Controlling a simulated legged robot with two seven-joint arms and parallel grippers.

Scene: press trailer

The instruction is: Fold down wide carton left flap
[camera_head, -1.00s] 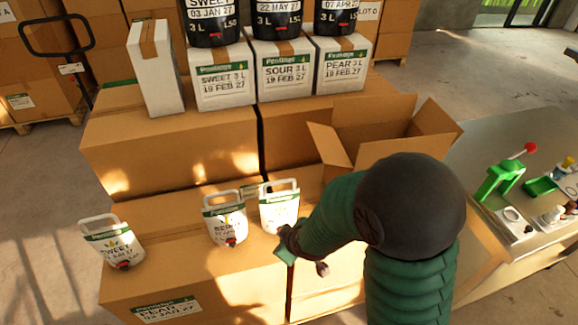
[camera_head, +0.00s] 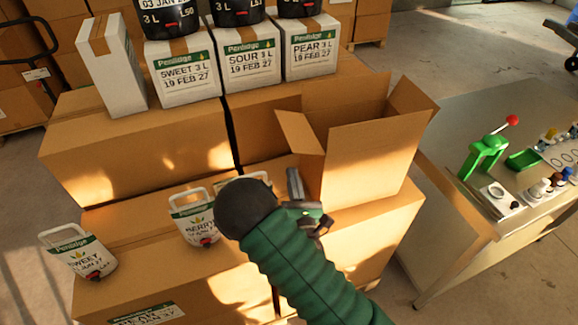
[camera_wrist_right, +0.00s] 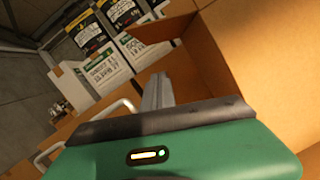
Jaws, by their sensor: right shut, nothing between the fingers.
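The wide carton (camera_head: 372,155) stands open-topped on the brown boxes, right of centre in the head view. Its left flap (camera_head: 299,133) sticks up and outward on the left side, and its right flap (camera_head: 412,98) leans outward. In the right wrist view the carton wall (camera_wrist_right: 262,65) fills the right side. My right gripper (camera_head: 294,184) is shut and empty, just left of the carton's near left corner and below the left flap. I cannot tell if it touches the carton. My left gripper is not in view.
White pouches (camera_head: 197,216) with handles stand on the front boxes; one is partly hidden behind my right arm. White labelled cartons (camera_head: 248,55) with black containers on top stand behind. A metal table (camera_head: 450,170) at the right holds a green press (camera_head: 487,155) and small bottles.

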